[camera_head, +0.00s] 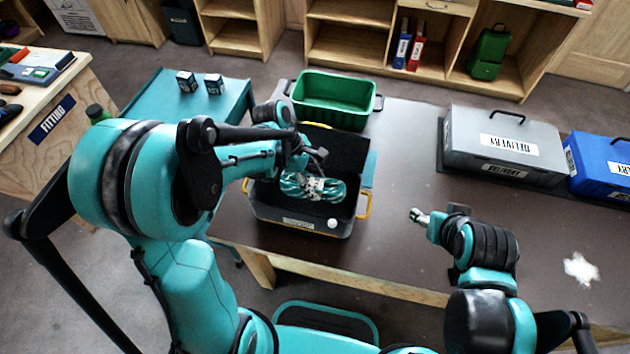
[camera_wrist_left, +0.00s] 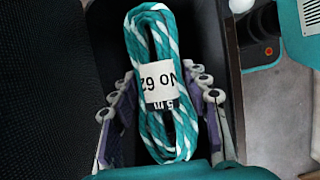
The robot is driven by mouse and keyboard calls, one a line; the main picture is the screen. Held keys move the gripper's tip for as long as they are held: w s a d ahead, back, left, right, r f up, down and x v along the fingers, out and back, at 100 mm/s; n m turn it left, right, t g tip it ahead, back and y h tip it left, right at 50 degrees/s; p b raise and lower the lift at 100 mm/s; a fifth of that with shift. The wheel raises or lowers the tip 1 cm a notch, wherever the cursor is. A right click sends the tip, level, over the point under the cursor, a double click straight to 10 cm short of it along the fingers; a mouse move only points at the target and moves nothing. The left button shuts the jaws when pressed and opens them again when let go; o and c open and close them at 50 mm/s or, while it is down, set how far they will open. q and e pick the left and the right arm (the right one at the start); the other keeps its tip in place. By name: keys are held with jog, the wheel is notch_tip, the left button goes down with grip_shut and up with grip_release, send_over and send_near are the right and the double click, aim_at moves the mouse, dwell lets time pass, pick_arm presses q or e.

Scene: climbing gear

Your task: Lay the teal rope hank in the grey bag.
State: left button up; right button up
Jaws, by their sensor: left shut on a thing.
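The teal rope hank (camera_head: 330,190), with white stripes and a paper band, is at the opening of the dark grey bag (camera_head: 268,211), within its walls as seen from my head. My left gripper (camera_head: 308,168) is shut on the hank from above. In the left wrist view the hank (camera_wrist_left: 155,45) lies between the two fingers of my left gripper (camera_wrist_left: 163,112), with the bag's dark inside around it. I cannot tell whether the hank touches the bag's floor. My right gripper (camera_head: 420,216) is over the table, right of the bag, apart from it; its jaws are too small to read.
A green crate (camera_head: 334,116) stands just behind the bag. A grey delivery box (camera_head: 480,130) and a blue box (camera_head: 590,175) stand on the table's right. A teal side table (camera_head: 170,110) carries two small dark boxes. The table (camera_head: 400,150) is clear between bag and delivery box.

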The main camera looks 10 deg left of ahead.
pick_arm(q)
jog(key=shift+f+b, duration=4.15)
jog(key=shift+f, duration=1.05)
jog(key=o, duration=1.5)
jog(key=v, duration=1.2)
